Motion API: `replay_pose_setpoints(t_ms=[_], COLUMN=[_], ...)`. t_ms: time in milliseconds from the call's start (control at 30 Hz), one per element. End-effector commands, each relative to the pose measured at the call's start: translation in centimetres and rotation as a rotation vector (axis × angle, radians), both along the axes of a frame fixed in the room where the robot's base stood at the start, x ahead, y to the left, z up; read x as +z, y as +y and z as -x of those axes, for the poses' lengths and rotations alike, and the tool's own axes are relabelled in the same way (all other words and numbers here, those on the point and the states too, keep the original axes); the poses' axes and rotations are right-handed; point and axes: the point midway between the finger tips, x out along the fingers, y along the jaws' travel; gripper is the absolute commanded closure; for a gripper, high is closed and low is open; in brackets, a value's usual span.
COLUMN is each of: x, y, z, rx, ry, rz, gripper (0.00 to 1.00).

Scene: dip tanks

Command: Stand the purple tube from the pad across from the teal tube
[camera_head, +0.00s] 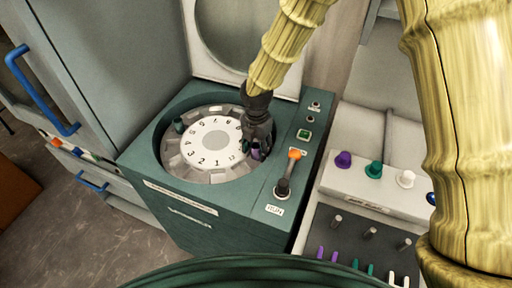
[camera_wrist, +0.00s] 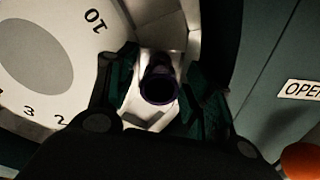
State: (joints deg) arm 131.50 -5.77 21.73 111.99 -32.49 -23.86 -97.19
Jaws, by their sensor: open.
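The purple tube (camera_wrist: 160,88) stands in a slot of the numbered rotor, seen from above as a dark round mouth in the wrist view. In the head view a bit of it shows low at the rotor's right side (camera_head: 256,153). My gripper (camera_head: 257,138) is open around it, with one finger on either side in the wrist view (camera_wrist: 158,82); I cannot tell whether the fingers touch it. The teal tube (camera_head: 179,125) stands in the rotor's left side, roughly opposite. The rotor's white numbered disc (camera_head: 214,150) lies between them. My gripper hides some slots.
The green machine (camera_head: 180,190) has a raised lid (camera_head: 205,60) behind and an orange-tipped lever (camera_head: 290,170) right of the rotor. A pale block (camera_head: 370,190) with purple, teal, white and blue knobs and a dark panel (camera_head: 345,240) stand further right. A grey cabinet (camera_head: 110,60) stands left.

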Motion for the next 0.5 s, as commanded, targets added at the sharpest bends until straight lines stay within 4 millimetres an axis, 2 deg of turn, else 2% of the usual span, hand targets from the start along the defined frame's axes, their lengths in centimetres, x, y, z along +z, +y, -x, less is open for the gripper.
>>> replay_pose_setpoints(t_ms=[233, 500], x=[1.6, 6.3], y=[0.0, 0.0], z=[-0.1, -0.1], rx=[-0.001, -0.001], ry=[-0.001, -0.004], rz=[-0.002, -0.004], gripper=[0.49, 0.49])
